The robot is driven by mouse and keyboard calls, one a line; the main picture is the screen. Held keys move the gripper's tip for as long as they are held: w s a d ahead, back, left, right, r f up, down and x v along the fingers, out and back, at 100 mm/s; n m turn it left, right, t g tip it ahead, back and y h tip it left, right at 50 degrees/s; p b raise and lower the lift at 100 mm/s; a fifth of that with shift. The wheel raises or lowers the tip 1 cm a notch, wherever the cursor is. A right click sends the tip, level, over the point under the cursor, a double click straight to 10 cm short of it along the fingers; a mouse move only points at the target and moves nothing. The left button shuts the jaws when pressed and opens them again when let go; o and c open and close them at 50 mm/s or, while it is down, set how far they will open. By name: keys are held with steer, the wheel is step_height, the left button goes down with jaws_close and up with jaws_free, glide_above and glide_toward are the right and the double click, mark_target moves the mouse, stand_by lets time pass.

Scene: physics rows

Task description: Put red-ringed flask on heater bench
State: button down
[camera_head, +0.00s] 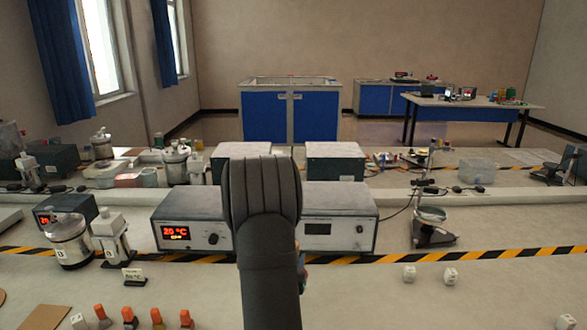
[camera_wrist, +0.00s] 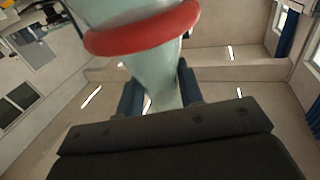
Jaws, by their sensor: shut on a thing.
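In the wrist view a pale glass flask (camera_wrist: 152,78) with a thick red ring (camera_wrist: 142,35) fills the upper middle. My gripper (camera_wrist: 158,92) is shut on its narrower part, with a blue finger on each side. The top of the flask picture is cut off. Behind the arm on the bench (camera_head: 420,283) stand a heater unit (camera_head: 190,222) with a lit red 20 °C display and another unit (camera_head: 340,220) with a dark display.
A black and yellow stripe (camera_head: 450,257) crosses the bench. Metal vessels (camera_head: 68,240) and a white device (camera_head: 111,240) stand at left, a balance-like stand (camera_head: 432,225) at right.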

steer(key=w+a+r+n+g+y, duration=0.1)
steer(key=w+a+n+y, duration=0.3)
steer(key=a, duration=0.8)
steer(key=w+a+r+n+g+y, duration=0.1)
steer(key=w+a+n+y, duration=0.15)
steer(key=a+y, duration=0.65)
steer(key=w+a+n+y, duration=0.2)
steer(key=a+n+y, duration=0.15)
steer(key=a, duration=1.15)
steer(key=s+a+n+g+y, duration=0.25)
steer(key=s+a+g, duration=0.2)
steer(key=a, duration=0.75)
steer(key=s+a+n+g+y, duration=0.2)
steer(key=s+a+n+g, duration=0.25)
steer(key=a, duration=0.75)
steer(key=s+a+n+g+y, duration=0.25)
steer(key=s+a, duration=0.25)
steer(key=a, duration=0.6)
step_height(320, 180, down, 7)
steer(key=shift+s+a+g, duration=0.15)
steer(key=shift+a+g, duration=0.05)
steer(key=shift+g, duration=0.25)
steer(key=shift+f+h, duration=0.15)
steer(key=shift+h, duration=0.1)
steer(key=c, duration=1)
jaws_free()
steer(key=shift+o, duration=0.5)
steer(key=shift+f, duration=0.1)
